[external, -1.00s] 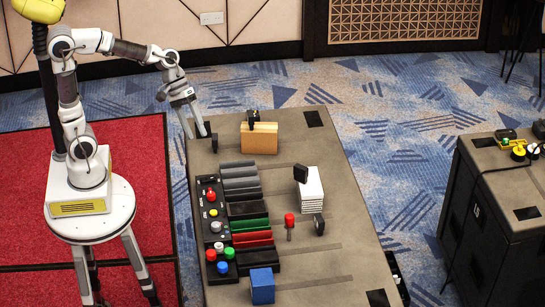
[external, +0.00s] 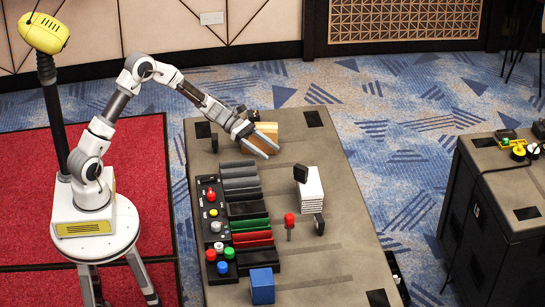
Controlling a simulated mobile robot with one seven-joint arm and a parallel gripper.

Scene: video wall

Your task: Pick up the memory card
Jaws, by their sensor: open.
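My gripper (external: 272,152) is open and empty, its fingers pointing down and right in front of the wooden block. I cannot tell for sure which thing is the memory card. Several small dark card-like pieces show: one on the white stack (external: 301,174), one standing to the right of the red-topped peg (external: 319,223), and one near the table's left edge (external: 214,143). Another dark piece (external: 253,115) is at the top of the wooden block (external: 268,130), which my gripper partly hides.
The grey table (external: 345,250) also holds a white stack (external: 312,192), a red-topped peg (external: 289,221), a black button panel (external: 212,230), coloured strips (external: 250,224) and a blue block (external: 262,286). A second dark table (external: 510,190) stands apart at right.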

